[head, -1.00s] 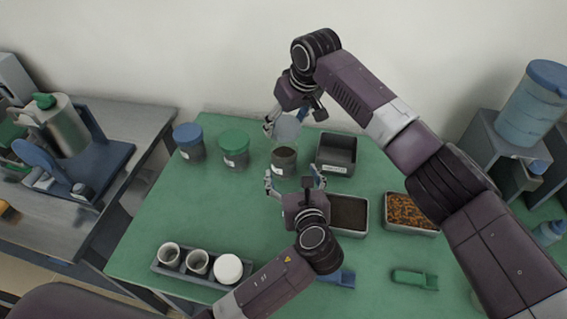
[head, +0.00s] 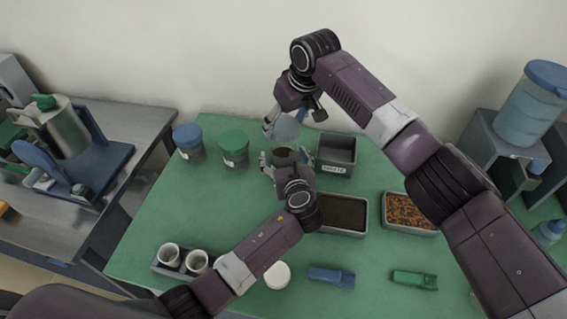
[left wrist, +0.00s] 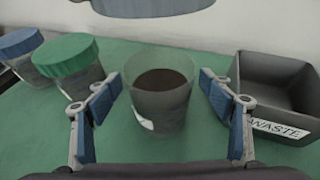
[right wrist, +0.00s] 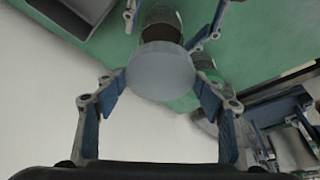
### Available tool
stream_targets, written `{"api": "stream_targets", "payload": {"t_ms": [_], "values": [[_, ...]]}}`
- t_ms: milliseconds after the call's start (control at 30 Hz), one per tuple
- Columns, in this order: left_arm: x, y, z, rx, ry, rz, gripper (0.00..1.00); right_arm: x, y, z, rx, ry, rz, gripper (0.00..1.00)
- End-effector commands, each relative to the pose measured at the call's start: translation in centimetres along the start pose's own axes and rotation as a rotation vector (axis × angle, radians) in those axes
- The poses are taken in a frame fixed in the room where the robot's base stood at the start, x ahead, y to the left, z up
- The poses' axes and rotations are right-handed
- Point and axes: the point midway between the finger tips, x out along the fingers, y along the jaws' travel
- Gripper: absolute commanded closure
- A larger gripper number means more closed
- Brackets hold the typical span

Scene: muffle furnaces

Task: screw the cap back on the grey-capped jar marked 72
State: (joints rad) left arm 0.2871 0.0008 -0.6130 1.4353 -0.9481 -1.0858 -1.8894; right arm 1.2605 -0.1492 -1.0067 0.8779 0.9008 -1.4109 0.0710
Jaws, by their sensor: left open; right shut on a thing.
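The open jar (head: 285,154) stands on the green table with dark contents. In the left wrist view the jar (left wrist: 160,98) is upright and uncapped, with a white label low on its side; no number is readable. My left gripper (head: 285,160) is open, with its fingers on either side of the jar (left wrist: 160,100), apparently not touching it. My right gripper (head: 284,127) is shut on the grey cap (right wrist: 161,73) and holds it above the jar. The cap also shows at the top of the left wrist view (left wrist: 150,6).
A blue-capped jar (head: 188,142) and a green-capped jar (head: 234,147) stand left of the open jar. The WASTE bin (head: 336,150) is close on its right. Trays of dark and orange-brown material (head: 409,212) lie further right. The table's left middle is clear.

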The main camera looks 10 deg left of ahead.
Motion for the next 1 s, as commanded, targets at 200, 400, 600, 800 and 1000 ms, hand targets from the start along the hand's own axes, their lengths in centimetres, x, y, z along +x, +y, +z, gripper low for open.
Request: {"api": "stream_targets", "payload": {"t_ms": [200,400,600,800,1000], "values": [[0.95,0.04,0.03,-0.002,0.0,0.001,0.26,-0.01,-0.01,-0.01,0.0,0.0,0.0,0.49],[0.96,0.03,0.02,-0.002,0.0,0.0,0.26,-0.01,-0.01,-0.01,0.0,0.0,0.0,0.49],[0.94,0.02,0.02,-0.002,0.0,0.0,0.43,-0.01,-0.01,-0.01,0.0,0.0,0.0,0.49],[0.93,0.02,0.02,-0.002,0.0,0.0,0.65,-0.01,-0.01,-0.01,0.0,0.0,0.0,0.49],[0.93,0.02,0.01,-0.002,0.001,0.0,0.87,-0.01,-0.01,-0.01,0.0,0.0,0.0,0.49]]}}
